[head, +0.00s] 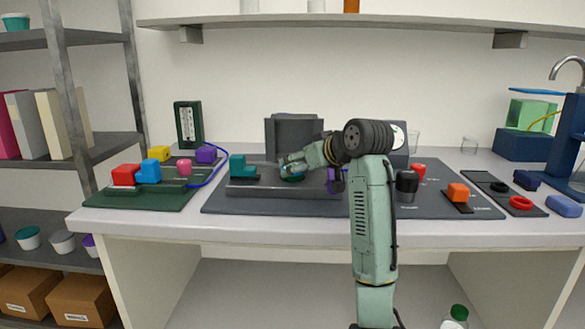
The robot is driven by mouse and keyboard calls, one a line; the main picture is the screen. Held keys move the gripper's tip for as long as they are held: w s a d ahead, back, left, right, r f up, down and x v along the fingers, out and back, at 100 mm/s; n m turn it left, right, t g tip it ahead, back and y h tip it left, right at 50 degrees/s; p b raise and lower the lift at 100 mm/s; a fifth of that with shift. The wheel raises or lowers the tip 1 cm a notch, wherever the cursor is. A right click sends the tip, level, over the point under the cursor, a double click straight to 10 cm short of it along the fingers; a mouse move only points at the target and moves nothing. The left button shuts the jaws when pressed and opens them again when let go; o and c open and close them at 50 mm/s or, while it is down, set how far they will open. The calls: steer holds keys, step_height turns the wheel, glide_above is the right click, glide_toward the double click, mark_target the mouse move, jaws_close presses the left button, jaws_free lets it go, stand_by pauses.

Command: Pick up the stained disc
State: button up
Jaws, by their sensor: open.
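My arm rises in front of the bench and bends left at a dark elbow. My gripper (287,170) is at its far end, low over the grey rig block (255,188) in the middle of the bench. It is small here and its fingers are hard to make out; it is open. A dark green round part (292,178) shows just under it on the block; I cannot tell whether they touch. I cannot pick out a stain, so I cannot say which thing is the stained disc. My arm hides part of the mat behind it.
A teal block (238,166) stands left of my gripper, and a purple part (335,181) right of it. A green mat (130,199) with several coloured blocks lies left.

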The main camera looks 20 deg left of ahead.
steer(key=x, duration=0.3)
steer(key=shift+w+a+f, duration=0.1)
steer(key=shift+a, duration=0.1)
steer(key=c, duration=1.1)
steer(key=shift+c, duration=0.2)
